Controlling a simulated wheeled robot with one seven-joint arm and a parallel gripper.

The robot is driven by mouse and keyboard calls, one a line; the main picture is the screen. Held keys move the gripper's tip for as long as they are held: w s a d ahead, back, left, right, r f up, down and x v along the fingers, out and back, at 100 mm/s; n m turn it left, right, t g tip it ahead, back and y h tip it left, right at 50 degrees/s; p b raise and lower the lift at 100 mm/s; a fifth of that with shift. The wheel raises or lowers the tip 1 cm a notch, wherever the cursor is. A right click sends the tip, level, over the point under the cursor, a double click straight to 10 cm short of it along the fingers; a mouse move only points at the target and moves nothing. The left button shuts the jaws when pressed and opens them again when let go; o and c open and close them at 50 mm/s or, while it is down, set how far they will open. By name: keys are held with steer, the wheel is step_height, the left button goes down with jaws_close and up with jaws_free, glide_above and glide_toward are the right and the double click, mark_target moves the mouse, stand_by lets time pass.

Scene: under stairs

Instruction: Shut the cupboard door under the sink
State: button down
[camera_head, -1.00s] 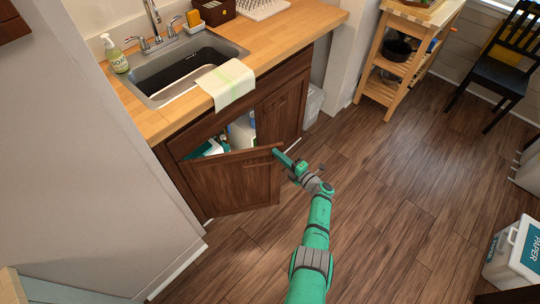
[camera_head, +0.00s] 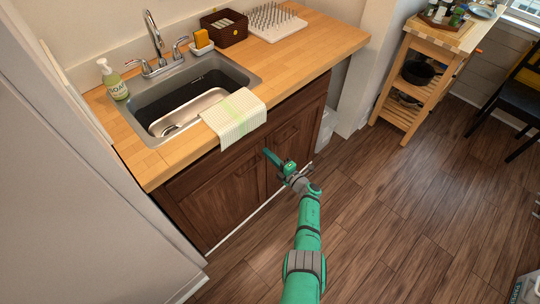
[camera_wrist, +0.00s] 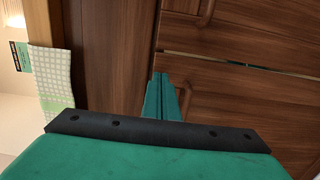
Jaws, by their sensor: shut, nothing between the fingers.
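The brown wooden cupboard door (camera_head: 222,203) under the sink (camera_head: 190,100) lies nearly in line with the cabinet front. In the wrist view a thin dark slit (camera_wrist: 240,63) runs between two wood panels, with small light and teal bits showing in it. I cannot tell whether the door is fully flush. My gripper (camera_head: 268,154) is shut and empty, in front of the cabinet near where the two doors meet. Its green fingers show in the wrist view (camera_wrist: 161,88), close to the wood; I cannot tell whether they touch it.
A striped towel (camera_head: 235,117) hangs over the counter edge above the doors. A soap bottle (camera_head: 113,80) stands by the sink. A wooden cart (camera_head: 420,80) and a dark chair (camera_head: 510,105) stand at the right. The wood floor (camera_head: 400,220) at the right is largely clear.

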steer(key=shift+w+a, duration=0.15)
steer(key=shift+s+a, duration=0.2)
steer(key=shift+a, duration=0.05)
steer(key=v, duration=1)
steer(key=shift+s, duration=0.3)
steer(key=shift+d, duration=0.15)
